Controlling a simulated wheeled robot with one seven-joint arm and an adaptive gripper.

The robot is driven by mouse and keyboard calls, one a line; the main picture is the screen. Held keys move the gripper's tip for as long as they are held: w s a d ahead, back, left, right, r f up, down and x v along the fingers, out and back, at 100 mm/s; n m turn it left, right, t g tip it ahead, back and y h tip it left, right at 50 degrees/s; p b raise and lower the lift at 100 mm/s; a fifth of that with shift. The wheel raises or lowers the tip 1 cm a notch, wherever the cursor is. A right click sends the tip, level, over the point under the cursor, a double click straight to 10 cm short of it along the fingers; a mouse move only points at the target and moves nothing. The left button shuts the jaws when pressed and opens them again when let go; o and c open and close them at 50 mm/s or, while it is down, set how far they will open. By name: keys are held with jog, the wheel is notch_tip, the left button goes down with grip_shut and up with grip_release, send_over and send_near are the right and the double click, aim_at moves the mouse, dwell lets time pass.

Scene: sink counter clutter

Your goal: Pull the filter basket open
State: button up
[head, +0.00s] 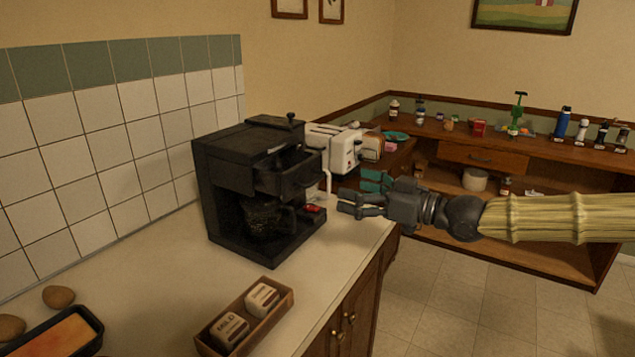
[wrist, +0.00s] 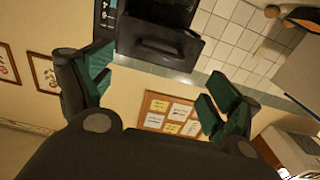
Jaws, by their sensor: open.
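The black coffee machine (head: 225,195) stands on the counter against the tiled wall. Its filter basket (head: 288,180) juts out from the upper front like a drawer, above a dark carafe (head: 265,218). The basket also shows at the top of the wrist view (wrist: 160,45), with a slot-like recess in its front. My gripper (head: 354,193) is open and empty, to the right of the machine and apart from the basket. In the wrist view my gripper (wrist: 157,88) has its green-padded fingers spread wide, with the basket beyond them.
A white toaster (head: 340,148) stands behind the machine. A small red thing (head: 314,209) lies at the machine's base. A box (head: 285,303) with two packages and a dark pan (head: 84,345) are in front. Floor (head: 470,285) is clear at right.

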aim_at(319, 180)
jog(key=shift+p+x, duration=0.65)
jog(key=shift+x, duration=4.2)
jog(key=shift+d, duration=0.1)
jog(key=c, duration=1.3)
jog(key=shift+v, duration=1.8)
jog(key=o, duration=1.2)
jog(key=shift+o, duration=0.5)
